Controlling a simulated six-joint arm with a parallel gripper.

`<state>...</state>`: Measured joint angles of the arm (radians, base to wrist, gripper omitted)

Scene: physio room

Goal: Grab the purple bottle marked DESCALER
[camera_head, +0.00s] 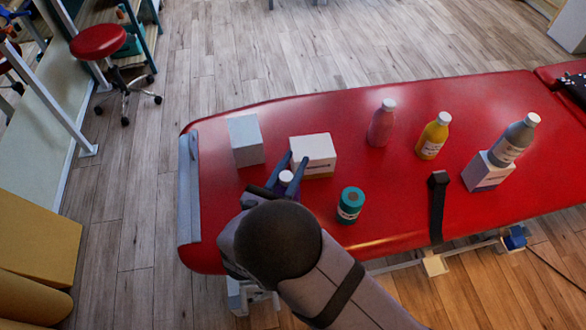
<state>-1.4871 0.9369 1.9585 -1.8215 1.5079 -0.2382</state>
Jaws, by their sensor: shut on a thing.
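The purple bottle (284,187) with a white cap stands between the two fingers of my gripper (285,179), above the left part of the red treatment table (330,109). My gripper is shut on the bottle. Only its cap and a little purple below show; my gripper and arm hide the rest. Its label is not readable here. I cannot tell whether its base touches the table.
A white box (314,154) stands just behind my gripper, with a grey box (244,140) to its left. A teal jar (350,204) is to the right. Pink (380,125), yellow (433,136) and grey (514,141) bottles are farther right; the grey one is by a box (486,174).

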